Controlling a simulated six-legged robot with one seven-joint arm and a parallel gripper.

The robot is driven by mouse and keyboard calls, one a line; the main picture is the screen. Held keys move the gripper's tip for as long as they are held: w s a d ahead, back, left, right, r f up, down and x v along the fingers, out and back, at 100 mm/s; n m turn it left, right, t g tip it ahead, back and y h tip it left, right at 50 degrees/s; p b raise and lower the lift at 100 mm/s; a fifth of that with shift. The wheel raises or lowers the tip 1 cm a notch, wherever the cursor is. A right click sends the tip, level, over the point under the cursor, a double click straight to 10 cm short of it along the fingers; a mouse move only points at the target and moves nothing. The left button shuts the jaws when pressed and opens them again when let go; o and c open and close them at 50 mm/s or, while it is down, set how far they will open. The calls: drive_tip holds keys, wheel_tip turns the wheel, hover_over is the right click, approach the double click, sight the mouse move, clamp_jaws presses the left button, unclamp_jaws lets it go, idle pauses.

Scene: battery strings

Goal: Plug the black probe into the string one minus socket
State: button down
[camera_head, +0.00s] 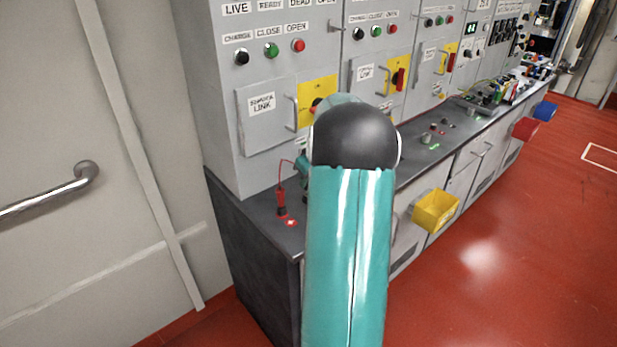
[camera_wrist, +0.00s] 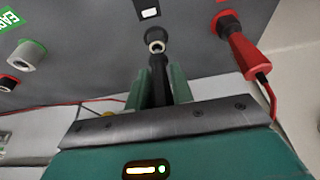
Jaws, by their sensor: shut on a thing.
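In the wrist view my gripper (camera_wrist: 160,92) is shut on the black probe (camera_wrist: 158,72), which points up the picture between the green fingers. Just beyond its upper end is a black socket (camera_wrist: 155,37) with a pale ring, beside a small black-and-white label (camera_wrist: 149,9). The probe and socket overlap in this view; I cannot tell whether they touch. The label's sign is too small to read surely.
A red probe (camera_wrist: 238,50) stands in the socket to the right, its red lead trailing down; it also shows on the bench (camera_head: 281,205). A green-collared socket (camera_wrist: 27,55) and a red one (camera_wrist: 8,83) are at left. Cabinets (camera_head: 265,105) rise behind the bench. A yellow bin (camera_head: 436,211) hangs in front.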

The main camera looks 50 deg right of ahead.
drive_tip(key=shift+f, duration=1.25)
drive_tip(key=c, duration=1.1)
unclamp_jaws()
drive_tip(key=v, duration=1.4)
drive_tip(key=shift+f, duration=0.1)
